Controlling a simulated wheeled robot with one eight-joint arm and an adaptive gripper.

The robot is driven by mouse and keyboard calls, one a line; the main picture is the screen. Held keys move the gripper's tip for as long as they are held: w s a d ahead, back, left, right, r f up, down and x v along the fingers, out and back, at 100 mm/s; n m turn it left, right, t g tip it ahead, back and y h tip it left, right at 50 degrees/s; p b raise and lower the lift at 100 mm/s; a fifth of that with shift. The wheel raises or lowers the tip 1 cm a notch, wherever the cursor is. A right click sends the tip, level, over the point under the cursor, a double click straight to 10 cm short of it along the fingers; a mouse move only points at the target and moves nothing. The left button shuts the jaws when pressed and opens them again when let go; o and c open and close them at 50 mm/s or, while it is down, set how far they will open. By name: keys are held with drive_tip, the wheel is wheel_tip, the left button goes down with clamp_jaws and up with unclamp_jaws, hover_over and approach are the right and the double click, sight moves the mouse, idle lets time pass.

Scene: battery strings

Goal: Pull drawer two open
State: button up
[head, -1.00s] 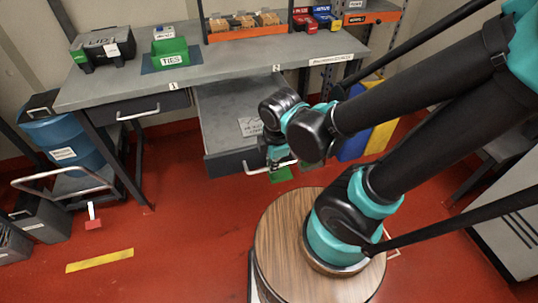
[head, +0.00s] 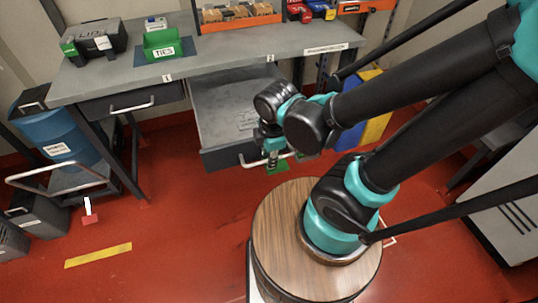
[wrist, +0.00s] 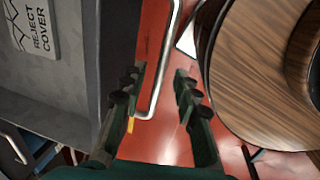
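Drawer two (head: 222,160), under the bench label 2, stands pulled out, with its grey interior showing. Its pale bar handle (head: 248,164) is on the front face. In the wrist view the drawer (wrist: 70,108) lies at left and its handle (wrist: 166,62) runs down between the fingers. My gripper (wrist: 158,92) is open, with dark green fingers on either side of the handle, the left finger nearer to it. In the head view my gripper (head: 276,160) is at the right part of the handle, partly hidden by my wrist.
Drawer one (head: 95,107) is shut at left. A "reject cover" label (wrist: 36,25) lies inside drawer two. The blue barrel and cart (head: 65,143) stand at left, blue and yellow panels (head: 376,118) at right. Red floor in front of the drawers is mostly clear.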

drive_tip(key=shift+r, duration=0.15)
wheel_tip(320, 180, up, 12)
drive_tip(key=s, duration=0.2)
drive_tip(key=shift+s+d+f, duration=0.15)
drive_tip(key=shift+d+f, duration=0.1)
drive_tip(key=shift+d, duration=0.1)
idle(0.4)
drive_tip(key=shift+d, duration=0.1)
idle(0.4)
